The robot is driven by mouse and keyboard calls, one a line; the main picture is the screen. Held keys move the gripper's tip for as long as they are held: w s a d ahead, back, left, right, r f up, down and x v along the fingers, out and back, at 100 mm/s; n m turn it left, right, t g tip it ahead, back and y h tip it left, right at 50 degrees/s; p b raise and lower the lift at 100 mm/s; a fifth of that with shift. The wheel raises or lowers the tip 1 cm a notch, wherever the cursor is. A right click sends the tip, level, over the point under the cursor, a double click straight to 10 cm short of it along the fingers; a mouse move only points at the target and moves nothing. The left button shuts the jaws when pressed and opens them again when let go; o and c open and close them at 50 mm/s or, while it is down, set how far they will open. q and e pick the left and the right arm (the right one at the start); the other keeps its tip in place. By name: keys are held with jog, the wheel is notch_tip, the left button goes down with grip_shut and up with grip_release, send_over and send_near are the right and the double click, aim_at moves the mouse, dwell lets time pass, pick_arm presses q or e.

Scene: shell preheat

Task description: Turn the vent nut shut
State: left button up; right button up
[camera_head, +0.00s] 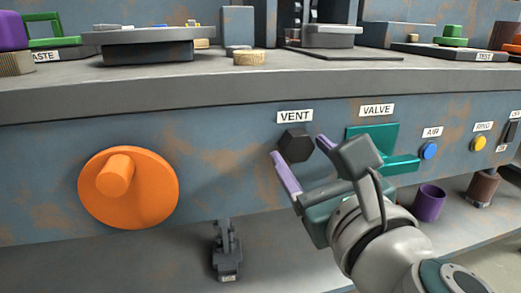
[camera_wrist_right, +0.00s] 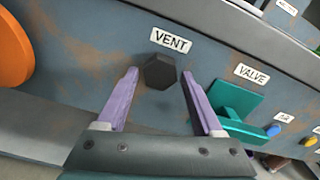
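The vent nut (camera_head: 296,146) is a dark hexagonal nut on the bench's front panel, just below the VENT label (camera_head: 295,116). It also shows in the right wrist view (camera_wrist_right: 160,72), between and beyond the fingertips. My right gripper (camera_head: 300,152) is open, with its two purple fingers pointing at the nut. In the right wrist view the gripper (camera_wrist_right: 160,88) has clear space between its fingers and holds nothing. The fingers look apart from the nut's sides. My left gripper is in neither view.
A teal valve handle (camera_head: 372,140) sits close to the right of the nut. A large orange knob (camera_head: 128,188) is on the panel to the left. Blue (camera_head: 430,151) and yellow (camera_head: 479,143) buttons are farther right. A purple cylinder (camera_head: 429,202) stands below. The panel between orange knob and nut is bare.

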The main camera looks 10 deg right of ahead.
grip_shut()
dwell(0.3)
jog(key=n+p, duration=0.1)
jog(key=n, duration=0.3)
jog(key=shift+r+n+p, duration=0.15)
jog(key=shift+n+p, duration=0.15)
jog(key=n+p, duration=0.1)
jog(key=n, duration=0.3)
jog(key=shift+d+n+p, duration=0.1)
jog(key=shift+n+p, duration=0.2)
jog(key=shift+p, duration=0.05)
jog(key=n+p, duration=0.2)
jog(key=n, duration=0.2)
jog(key=shift+r, duration=0.15)
jog(key=shift+n+p, duration=0.85)
jog(key=shift+n, duration=1.55)
